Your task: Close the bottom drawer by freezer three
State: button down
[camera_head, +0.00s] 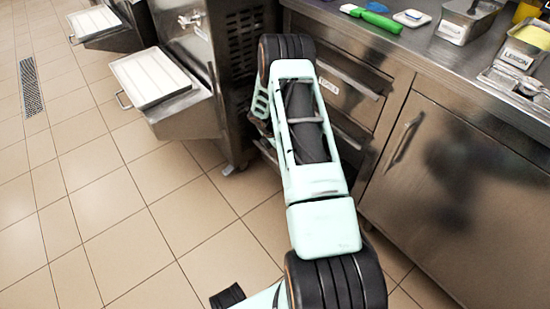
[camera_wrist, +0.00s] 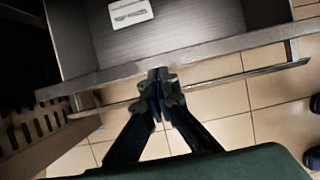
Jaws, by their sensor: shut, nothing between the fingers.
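In the wrist view a metal drawer (camera_wrist: 190,28) stands open, with a pale printed card (camera_wrist: 130,12) lying inside. Its front edge and long bar handle (camera_wrist: 225,80) cross the picture at a slant. My gripper (camera_wrist: 160,80) is shut and empty, its tips at the drawer's front edge, overlapping the handle in the picture. I cannot tell if they touch. In the head view, my arm covers most of the drawer stack; an upper drawer front (camera_head: 345,92) looks shut, and the lower one is mostly hidden. My gripper is hidden there.
A freezer (camera_head: 205,60) with a white-topped tray (camera_head: 152,77) stands left of the drawers. A cupboard door (camera_head: 455,185) is on the right, under a counter with metal tubs (camera_head: 467,20) and a green-handled tool (camera_head: 376,20). The tiled floor (camera_head: 105,190) at left is clear.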

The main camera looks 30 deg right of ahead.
jog(key=w+d, duration=0.1)
jog(key=d, duration=0.9)
jog(key=shift+w+b, duration=0.4)
jog(key=shift+b, duration=0.05)
jog(key=shift+f, duration=0.1)
jog(key=shift+a, duration=0.15)
